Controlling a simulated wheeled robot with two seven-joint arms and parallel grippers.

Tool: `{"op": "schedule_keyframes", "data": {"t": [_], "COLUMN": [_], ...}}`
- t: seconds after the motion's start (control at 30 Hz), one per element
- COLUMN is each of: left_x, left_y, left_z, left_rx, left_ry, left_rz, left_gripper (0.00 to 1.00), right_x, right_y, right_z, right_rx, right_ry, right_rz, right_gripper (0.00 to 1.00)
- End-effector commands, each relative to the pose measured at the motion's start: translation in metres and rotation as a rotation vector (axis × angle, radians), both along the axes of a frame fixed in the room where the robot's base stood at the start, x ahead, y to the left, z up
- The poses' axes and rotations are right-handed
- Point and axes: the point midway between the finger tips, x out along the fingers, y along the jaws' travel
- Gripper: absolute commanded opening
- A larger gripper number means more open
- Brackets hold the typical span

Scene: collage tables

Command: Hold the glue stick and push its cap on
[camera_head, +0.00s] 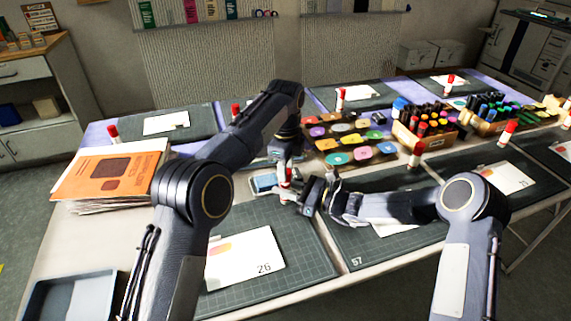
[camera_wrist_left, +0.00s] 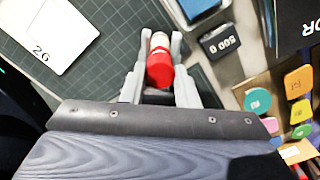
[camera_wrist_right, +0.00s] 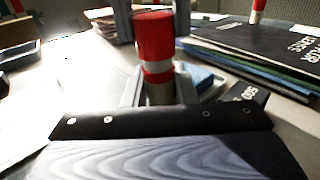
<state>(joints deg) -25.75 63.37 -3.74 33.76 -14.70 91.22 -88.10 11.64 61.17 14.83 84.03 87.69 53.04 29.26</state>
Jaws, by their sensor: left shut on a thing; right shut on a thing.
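The glue stick stands upright between my grippers, with its white body (camera_wrist_right: 157,68) below and its red cap (camera_wrist_right: 155,36) above. The cap also shows in the left wrist view (camera_wrist_left: 160,70). My left gripper (camera_head: 286,170) comes from above, its fingers shut on either side of the cap. My right gripper (camera_head: 293,194) comes from the right and is shut on the lower body of the stick. In the right wrist view the cap sits in line above the body; I cannot tell whether it is fully seated. The fingers hide part of the stick.
A small dark block marked 500 (camera_wrist_left: 220,40) and a blue-topped box (camera_head: 263,184) stand close by. A cutting mat (camera_head: 300,262) with card 26 (camera_head: 240,258) lies in front. Stacked orange-covered books (camera_head: 110,172) are left; trays of coloured pads (camera_head: 350,142) and a marker box (camera_head: 425,130) are behind right.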

Motion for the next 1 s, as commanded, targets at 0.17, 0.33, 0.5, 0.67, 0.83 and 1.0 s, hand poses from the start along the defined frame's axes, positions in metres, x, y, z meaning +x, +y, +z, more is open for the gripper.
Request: {"op": "schedule_keyframes", "data": {"t": [0.17, 0.33, 0.5, 0.67, 0.83, 1.0], "left_x": [0.0, 0.0, 0.0, 0.0, 0.0, 0.0], "left_y": [0.0, 0.0, 0.0, 0.0, 0.0, 0.001], "left_z": [0.0, 0.0, 0.0, -0.003, -0.007, -0.01], "left_rx": [0.0, 0.0, 0.0, 0.0, 0.0, 0.0], "left_ry": [-0.001, -0.001, 0.0, 0.0, -0.001, 0.0], "left_rz": [0.0, 0.001, 0.0, -0.002, -0.004, -0.006], "left_gripper": [0.07, 0.07, 0.07, 0.07, 0.07, 0.07], "right_x": [0.0, 0.0, 0.0, 0.0, 0.0, 0.0], "right_y": [0.0, 0.0, 0.0, 0.0, 0.0, 0.0], "right_z": [0.0, 0.0, 0.0, 0.0, 0.0, 0.0], "right_rx": [0.0, 0.0, 0.0, 0.0, 0.0, 0.0], "right_ry": [0.0, 0.0, 0.0, 0.0, 0.0, 0.0], "right_rz": [0.0, 0.0, 0.0, 0.0, 0.0, 0.0], "right_gripper": [0.0, 0.0, 0.0, 0.0, 0.0, 0.0]}}
